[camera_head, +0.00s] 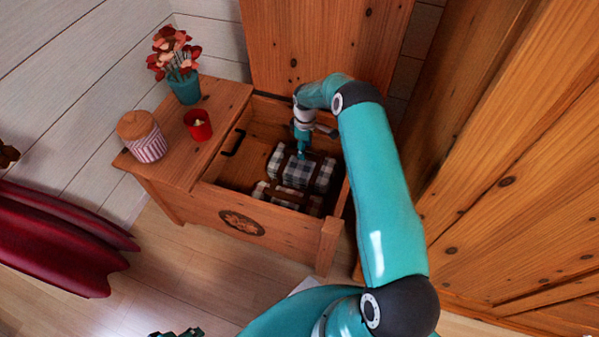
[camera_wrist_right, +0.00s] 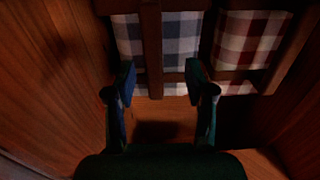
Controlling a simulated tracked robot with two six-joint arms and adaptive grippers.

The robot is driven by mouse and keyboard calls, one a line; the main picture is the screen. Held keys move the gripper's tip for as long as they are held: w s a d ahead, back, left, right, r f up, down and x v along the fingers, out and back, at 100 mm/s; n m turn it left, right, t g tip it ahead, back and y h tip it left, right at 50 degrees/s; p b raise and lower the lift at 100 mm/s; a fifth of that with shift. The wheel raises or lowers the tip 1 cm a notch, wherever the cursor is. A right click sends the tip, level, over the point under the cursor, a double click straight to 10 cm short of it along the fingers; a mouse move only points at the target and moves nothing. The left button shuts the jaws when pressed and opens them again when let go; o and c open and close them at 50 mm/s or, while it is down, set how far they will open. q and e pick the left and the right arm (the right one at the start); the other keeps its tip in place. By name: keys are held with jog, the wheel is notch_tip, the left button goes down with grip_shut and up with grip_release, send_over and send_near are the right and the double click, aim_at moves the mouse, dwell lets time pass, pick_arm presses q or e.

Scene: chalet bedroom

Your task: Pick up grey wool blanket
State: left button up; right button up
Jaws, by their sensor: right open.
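A grey-and-white checked blanket (camera_head: 298,173), the one that fits the grey wool blanket, lies folded inside the open wooden chest. In the right wrist view a blue-grey checked cloth (camera_wrist_right: 182,38) shows beyond the fingertips, crossed by dark brown bars. My right gripper (camera_head: 302,153) reaches down into the chest at the blanket's far edge.
The wooden chest (camera_head: 255,215) has its lid raised behind my arm. A red checked cloth (camera_wrist_right: 250,38) lies beside the grey one. A flower pot (camera_head: 186,89), red candle (camera_head: 198,125) and striped jar (camera_head: 142,138) stand on the chest's left top. A wooden wall rises at right.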

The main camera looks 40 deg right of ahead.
jog(key=b, duration=0.2)
send_over(303, 164)
jog(key=f, duration=0.4)
jog(key=shift+w+d+f, duration=0.1)
jog(key=shift+w+d, duration=0.2)
jog(key=shift+f, duration=0.55)
grip_shut()
jog(key=shift+r, duration=0.15)
